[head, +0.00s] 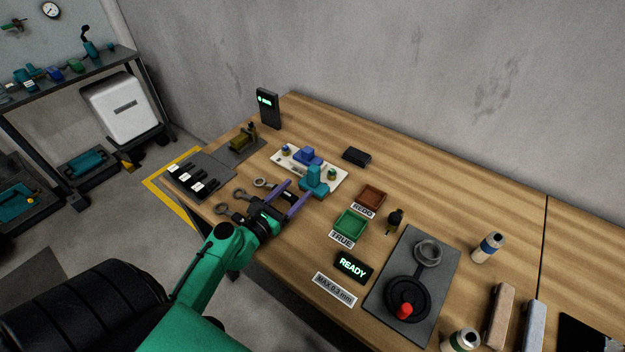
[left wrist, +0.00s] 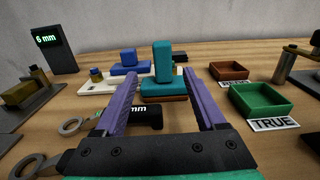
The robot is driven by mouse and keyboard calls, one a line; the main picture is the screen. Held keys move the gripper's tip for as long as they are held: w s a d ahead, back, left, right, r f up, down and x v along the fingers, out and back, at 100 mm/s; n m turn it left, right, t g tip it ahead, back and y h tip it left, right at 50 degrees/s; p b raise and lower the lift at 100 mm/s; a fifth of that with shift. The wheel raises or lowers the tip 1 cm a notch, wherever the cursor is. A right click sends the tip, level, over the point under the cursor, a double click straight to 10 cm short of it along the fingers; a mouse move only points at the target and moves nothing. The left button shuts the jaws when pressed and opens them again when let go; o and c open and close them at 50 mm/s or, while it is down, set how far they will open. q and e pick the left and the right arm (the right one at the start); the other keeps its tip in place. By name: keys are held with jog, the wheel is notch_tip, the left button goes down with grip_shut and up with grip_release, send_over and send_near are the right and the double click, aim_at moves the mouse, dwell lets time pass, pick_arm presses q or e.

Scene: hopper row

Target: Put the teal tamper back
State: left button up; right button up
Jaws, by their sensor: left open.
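In the left wrist view the tamper (left wrist: 162,65) appears between and beyond the fingertips, with no contact visible. A similar blue tamper (head: 307,156) stands on the board.
A brown tray (head: 372,196) and a green tray (head: 350,224) lie right of the gripper. Ring-ended tools (head: 222,208) lie left. A black "mm" piece (left wrist: 146,117) shows below the fingers. A dark display (head: 269,108) stands behind.

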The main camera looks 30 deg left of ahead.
aim_at(311, 177)
pick_arm(q)
jog(key=w, duration=0.3)
jog(key=w+d+p, duration=0.1)
jog(key=w, duration=0.2)
jog(key=shift+w+d+r, duration=0.15)
jog(key=shift+w, duration=0.45)
jog(key=shift+s, duration=0.15)
grip_shut()
